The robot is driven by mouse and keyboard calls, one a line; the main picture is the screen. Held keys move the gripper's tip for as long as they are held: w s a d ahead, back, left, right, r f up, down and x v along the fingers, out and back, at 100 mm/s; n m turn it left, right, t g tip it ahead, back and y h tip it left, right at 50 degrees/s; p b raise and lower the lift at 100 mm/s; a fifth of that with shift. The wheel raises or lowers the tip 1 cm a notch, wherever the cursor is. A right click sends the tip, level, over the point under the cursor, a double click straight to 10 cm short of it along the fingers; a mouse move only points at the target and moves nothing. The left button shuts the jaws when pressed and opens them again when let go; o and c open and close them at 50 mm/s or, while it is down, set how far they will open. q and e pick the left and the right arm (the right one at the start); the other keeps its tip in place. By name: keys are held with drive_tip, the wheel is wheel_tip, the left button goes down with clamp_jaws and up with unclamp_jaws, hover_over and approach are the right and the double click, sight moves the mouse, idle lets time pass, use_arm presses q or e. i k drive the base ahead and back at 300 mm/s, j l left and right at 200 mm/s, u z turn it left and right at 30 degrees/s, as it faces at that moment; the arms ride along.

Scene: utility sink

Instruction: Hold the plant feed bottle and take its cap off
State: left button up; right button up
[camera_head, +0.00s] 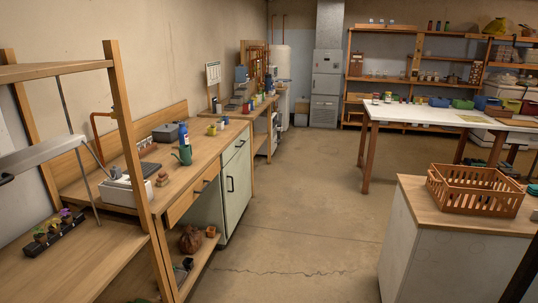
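A blue bottle (183,134) stands upright on the wooden bench along the left wall, just behind a green watering can (184,154). It may be the plant feed bottle, but its label is too small to read. Its top looks covered, but I cannot make out the cap clearly. Neither of my grippers shows in the head view.
The wooden bench (219,146) also holds a white box (122,191) and a grey box (167,132). A shelf frame (131,140) stands in the left foreground. An orange crate (475,190) sits on a right-hand counter. The middle floor (300,205) is clear.

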sight(183, 132)
drive_tip(key=i+u, duration=0.1)
drive_tip(key=i, duration=0.9)
drive_tip(key=i+l+u, duration=0.1)
drive_tip(key=i, duration=0.9)
drive_tip(key=l, duration=0.15)
